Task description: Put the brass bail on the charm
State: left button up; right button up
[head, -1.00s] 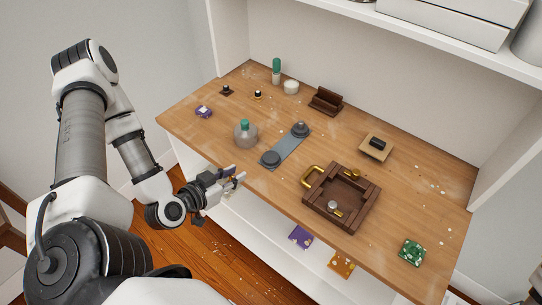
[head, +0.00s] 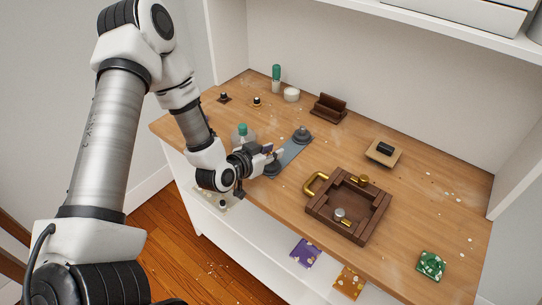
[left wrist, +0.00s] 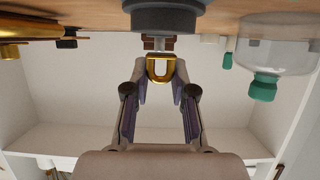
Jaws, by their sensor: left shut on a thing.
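The brass bail (left wrist: 160,70) is a small gold U-shaped piece in the left wrist view, held between the fingertips of my left gripper (left wrist: 161,78). In the head view my left gripper (head: 276,155) is at the left end of the blue-grey strip, close to the flask. The bail is too small to make out there. I cannot tell which piece is the charm; a green flecked piece (head: 431,265) lies at the front right of the table. A purple piece seen earlier at the left is now hidden behind my arm. My right gripper is not in view.
A dark grey round piece (left wrist: 168,16) is close to the gripper. The blue-grey strip (head: 294,151) bears round pieces. A flask with a green stopper (head: 242,131) stands left of it. A brown wooden tray (head: 385,213) with a brass handle (head: 314,184) is to the right.

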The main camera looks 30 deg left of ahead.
pick_arm(q)
jog(key=shift+f, duration=0.55)
jog(key=shift+w+f, duration=0.1)
jog(key=shift+f, duration=0.2)
jog(key=o, duration=0.8)
